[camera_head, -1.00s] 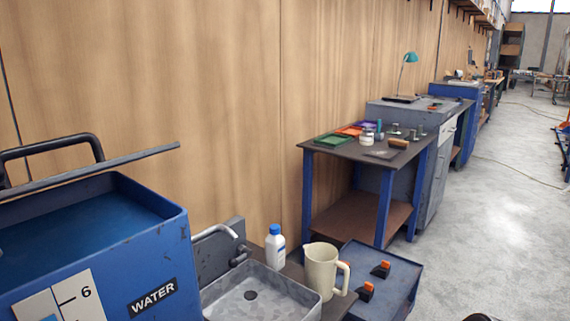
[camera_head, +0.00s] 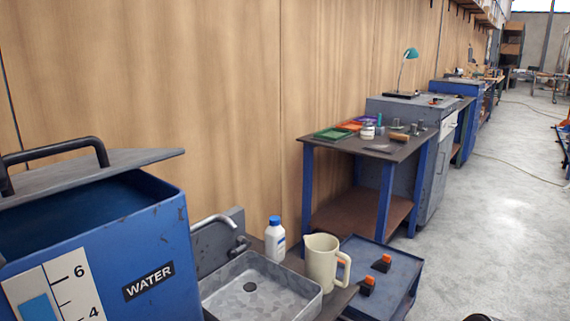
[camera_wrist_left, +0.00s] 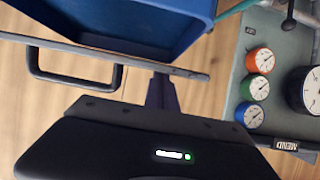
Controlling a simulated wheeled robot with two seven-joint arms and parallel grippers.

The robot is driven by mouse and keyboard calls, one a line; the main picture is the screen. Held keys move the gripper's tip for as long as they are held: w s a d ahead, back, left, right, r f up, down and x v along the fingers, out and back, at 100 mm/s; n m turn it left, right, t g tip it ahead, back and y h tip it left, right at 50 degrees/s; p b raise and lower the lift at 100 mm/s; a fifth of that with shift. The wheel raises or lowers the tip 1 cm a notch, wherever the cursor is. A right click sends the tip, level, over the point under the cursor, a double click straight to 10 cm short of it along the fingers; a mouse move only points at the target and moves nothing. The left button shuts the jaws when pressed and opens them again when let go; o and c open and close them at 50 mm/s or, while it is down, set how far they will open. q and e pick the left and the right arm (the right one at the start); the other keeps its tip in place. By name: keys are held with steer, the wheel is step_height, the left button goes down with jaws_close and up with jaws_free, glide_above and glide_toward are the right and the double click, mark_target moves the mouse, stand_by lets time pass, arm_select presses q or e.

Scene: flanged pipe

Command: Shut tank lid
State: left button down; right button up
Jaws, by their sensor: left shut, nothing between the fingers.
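The blue tank (camera_head: 165,240) with the WATER label stands at the left of the head view. Its grey lid (camera_head: 125,164) with a black handle (camera_head: 55,150) is partly open, with a gap above the tank's dark inside. In the left wrist view the lid (camera_wrist_left: 110,50) shows nearly edge-on, with its handle (camera_wrist_left: 70,72) and the blue tank (camera_wrist_left: 130,18) beyond. My left gripper (camera_wrist_left: 163,82) is shut and empty, its tips at the lid's edge near one end. I cannot tell whether they touch. My left gripper is out of the head view, and my right gripper is in neither view.
A sink (camera_head: 260,290) with a tap adjoins the tank. A white bottle (camera_head: 275,240) and a cream jug (camera_head: 322,262) stand beside it. A blue-legged workbench (camera_head: 385,205) is farther back. A panel with coloured gauges (camera_wrist_left: 258,88) is at the wrist view's right.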

arm_select(q)
steer(key=shift+s+d+f+b, duration=0.1)
steer(key=shift+f+b, duration=0.15)
steer(key=shift+f, duration=0.15)
steer(key=shift+s+d+f+b, duration=0.1)
steer(key=shift+f+b, duration=0.1)
steer(key=shift+f, duration=0.2)
steer(key=shift+r, duration=0.1)
steer(key=s+d+r+p, duration=0.2)
steer(key=d+r+p, duration=0.1)
steer(key=r+p, duration=0.3)
steer(key=shift+s+r, duration=0.2)
steer(key=shift+r, duration=0.25)
steer(key=shift+d, duration=0.1)
